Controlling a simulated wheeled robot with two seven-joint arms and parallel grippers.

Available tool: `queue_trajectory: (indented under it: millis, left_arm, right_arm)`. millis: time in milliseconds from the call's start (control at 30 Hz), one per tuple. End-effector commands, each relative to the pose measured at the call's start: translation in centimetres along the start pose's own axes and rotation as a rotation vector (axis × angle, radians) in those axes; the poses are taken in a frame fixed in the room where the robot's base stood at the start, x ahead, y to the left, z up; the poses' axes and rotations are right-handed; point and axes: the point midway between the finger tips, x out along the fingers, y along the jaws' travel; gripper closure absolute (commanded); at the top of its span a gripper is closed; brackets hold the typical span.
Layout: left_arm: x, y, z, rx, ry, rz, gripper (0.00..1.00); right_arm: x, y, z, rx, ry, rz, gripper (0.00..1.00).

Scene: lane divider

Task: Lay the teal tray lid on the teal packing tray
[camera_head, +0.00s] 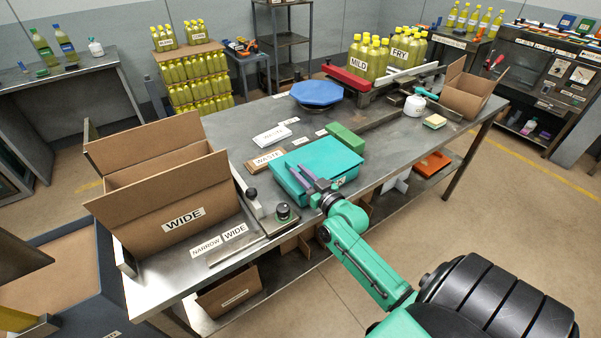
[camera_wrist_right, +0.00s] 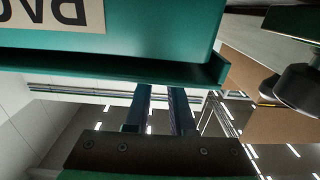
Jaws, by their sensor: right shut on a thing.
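The teal tray lid (camera_head: 335,157) is a flat teal panel over the teal packing tray (camera_head: 283,183) near the table's front edge. The lid covers most of the tray. I cannot tell whether it rests fully on it or a small gap is left. My right gripper (camera_head: 308,179) reaches in from the front, its purple fingers over the lid's near part, shut on the lid. The part between the fingers is hidden. In the right wrist view, a teal wall with an upside-down label (camera_wrist_right: 55,12) and a teal rim (camera_wrist_right: 120,68) stand before the fingers (camera_wrist_right: 160,95). My left gripper is not in view.
An open carton marked WIDE (camera_head: 160,225) and a black-knobbed fixture (camera_head: 284,212) stand left of the tray. A blue octagonal piece (camera_head: 317,93) is farther back.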

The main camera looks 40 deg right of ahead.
Motion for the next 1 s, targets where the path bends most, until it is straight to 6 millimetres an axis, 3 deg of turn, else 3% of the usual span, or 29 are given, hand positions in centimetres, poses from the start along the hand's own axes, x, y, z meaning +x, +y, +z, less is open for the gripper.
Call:
queue_trajectory:
  millis: [833, 867, 933, 1000]
  left_arm:
    - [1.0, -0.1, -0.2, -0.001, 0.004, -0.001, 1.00]
    - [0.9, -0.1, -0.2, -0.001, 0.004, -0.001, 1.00]
    - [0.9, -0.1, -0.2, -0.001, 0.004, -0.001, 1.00]
    - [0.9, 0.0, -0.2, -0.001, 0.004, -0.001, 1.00]
  right_arm:
    - [0.0, 0.0, 1.2, 0.000, 0.001, 0.000, 1.00]
    - [0.0, 0.0, 1.2, 0.000, 0.001, 0.000, 0.71]
    - [0.0, 0.0, 1.1, 0.000, 0.001, 0.000, 0.44]
    - [0.0, 0.0, 1.1, 0.000, 0.000, 0.000, 0.43]
